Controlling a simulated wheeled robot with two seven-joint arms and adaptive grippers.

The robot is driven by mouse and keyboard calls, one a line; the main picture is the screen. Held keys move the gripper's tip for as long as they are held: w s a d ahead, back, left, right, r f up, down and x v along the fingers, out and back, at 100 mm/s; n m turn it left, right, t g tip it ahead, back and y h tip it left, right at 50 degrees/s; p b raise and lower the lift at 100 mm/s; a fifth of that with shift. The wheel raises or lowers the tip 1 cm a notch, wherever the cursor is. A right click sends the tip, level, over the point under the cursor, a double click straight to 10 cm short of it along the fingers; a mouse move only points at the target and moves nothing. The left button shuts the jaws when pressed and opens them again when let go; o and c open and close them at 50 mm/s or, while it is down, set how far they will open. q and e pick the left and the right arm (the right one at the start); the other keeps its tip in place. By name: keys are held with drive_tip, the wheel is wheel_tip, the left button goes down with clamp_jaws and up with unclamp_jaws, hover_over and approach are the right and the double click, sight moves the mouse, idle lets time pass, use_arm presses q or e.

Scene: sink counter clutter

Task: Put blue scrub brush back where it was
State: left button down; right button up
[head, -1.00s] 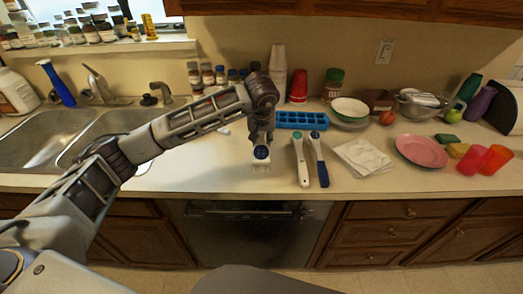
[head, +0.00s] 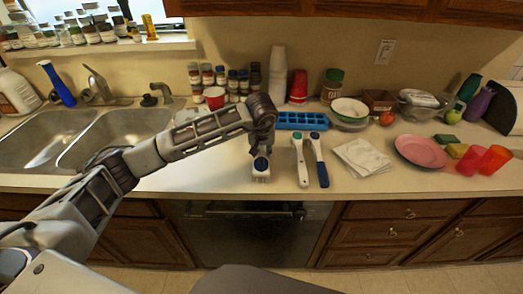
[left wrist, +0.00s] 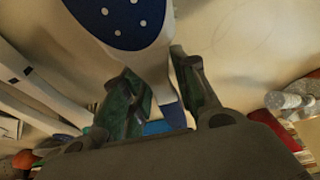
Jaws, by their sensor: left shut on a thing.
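The blue scrub brush (head: 260,167) has a white body with a dark blue, white-dotted patch on it. It is at the front of the counter, left of two long-handled brushes. My left gripper (head: 262,146) is shut on it from behind and above. In the left wrist view the brush's dotted patch (left wrist: 125,18) fills the top, and its white neck runs down between the two fingers (left wrist: 160,88). I cannot tell whether the brush touches the counter. My right gripper is not in view.
A white brush (head: 300,162) and a blue-and-white brush (head: 317,160) lie close to the right. A blue ice tray (head: 303,121) is behind them, and a white cloth (head: 363,157) lies further right. The counter to the left, towards the sink (head: 112,140), is clear.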

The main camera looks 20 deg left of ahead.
use_arm(q)
drive_tip(key=shift+f, duration=0.3)
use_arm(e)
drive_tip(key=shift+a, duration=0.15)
use_arm(q)
drive_tip(key=shift+f, duration=0.15)
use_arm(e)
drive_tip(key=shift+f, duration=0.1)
use_arm(q)
drive_tip(key=c, duration=1.1)
unclamp_jaws()
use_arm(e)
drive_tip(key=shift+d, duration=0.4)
use_arm(q)
drive_tip(key=shift+s+r, duration=0.15)
drive_tip(key=shift+r, duration=0.5)
drive_tip(key=v, duration=0.9)
drive_tip(key=shift+s+d+r+b, duration=0.1)
drive_tip(key=shift+r+b, duration=0.2)
drive_tip(key=shift+b, duration=0.1)
drive_tip(key=shift+s+r, duration=0.25)
drive_tip(key=shift+r, duration=0.35)
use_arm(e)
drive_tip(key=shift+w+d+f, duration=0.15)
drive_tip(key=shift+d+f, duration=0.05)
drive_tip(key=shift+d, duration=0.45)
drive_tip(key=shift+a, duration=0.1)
